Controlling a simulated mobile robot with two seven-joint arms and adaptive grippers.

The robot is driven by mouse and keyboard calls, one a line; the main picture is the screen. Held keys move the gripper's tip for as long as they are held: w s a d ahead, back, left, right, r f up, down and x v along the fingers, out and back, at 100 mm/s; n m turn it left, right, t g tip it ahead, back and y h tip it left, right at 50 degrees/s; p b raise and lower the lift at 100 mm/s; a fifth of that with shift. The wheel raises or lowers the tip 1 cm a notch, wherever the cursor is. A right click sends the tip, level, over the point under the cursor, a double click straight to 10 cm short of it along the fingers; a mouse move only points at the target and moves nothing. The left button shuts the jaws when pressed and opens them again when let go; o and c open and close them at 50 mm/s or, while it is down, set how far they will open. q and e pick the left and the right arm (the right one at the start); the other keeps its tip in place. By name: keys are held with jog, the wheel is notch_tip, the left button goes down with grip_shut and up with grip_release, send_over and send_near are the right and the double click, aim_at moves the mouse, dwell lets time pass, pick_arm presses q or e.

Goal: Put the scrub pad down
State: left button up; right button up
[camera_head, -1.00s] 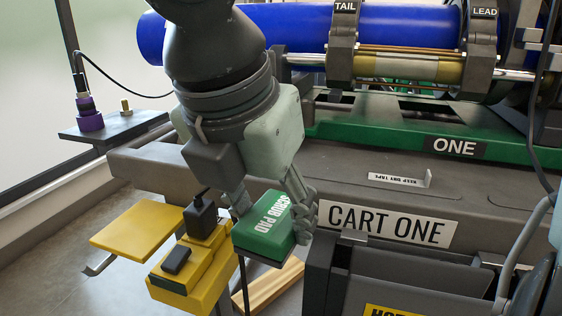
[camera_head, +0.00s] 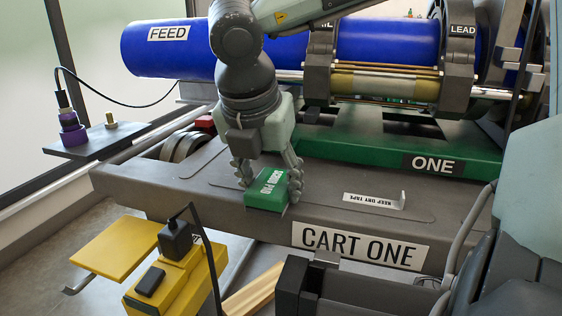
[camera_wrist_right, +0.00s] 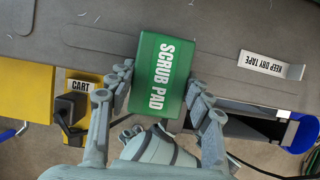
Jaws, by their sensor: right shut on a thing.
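The scrub pad (camera_head: 266,190) is a green block with white "SCRUB PAD" lettering. My right gripper (camera_head: 270,178) is shut on it, one finger on each side. The pad is over the grey top of the cart labelled CART ONE (camera_head: 215,205), near its front edge. In the right wrist view the pad (camera_wrist_right: 160,75) sits between the fingers of the gripper (camera_wrist_right: 160,95), over the grey surface. I cannot tell whether its underside touches the cart.
A "KEEP DRY TAPE" bracket (camera_head: 374,201) stands on the cart top to the right of the pad. A green base marked ONE (camera_head: 470,155) and a blue pipe (camera_head: 290,48) lie behind. A yellow unit (camera_head: 190,275) is in front, lower left. Bare cart top lies between pad and bracket.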

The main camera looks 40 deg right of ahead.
aim_at(281, 170)
jog(key=d, duration=0.1)
jog(key=w+d+p, duration=0.1)
jog(key=d, duration=0.1)
jog(key=w+d, duration=0.1)
jog(key=shift+w+d+p, duration=0.2)
jog(key=shift+d+p, duration=0.15)
jog(key=shift+p, duration=0.05)
jog(key=shift+f, duration=0.1)
pick_arm(q)
jog(key=x, duration=0.4)
jog(key=shift+s+d+f, duration=0.15)
jog(key=shift+d+f, duration=0.1)
jog(key=shift+d, duration=0.05)
jog(key=shift+r, duration=0.1)
pick_arm(e)
jog(key=shift+f, duration=0.1)
pick_arm(q)
jog(key=shift+w+d+r+b, duration=0.2)
jog(key=shift+r+b, duration=0.15)
pick_arm(e)
jog(key=o, duration=1.2)
pick_arm(q)
jog(key=shift+r, duration=0.1)
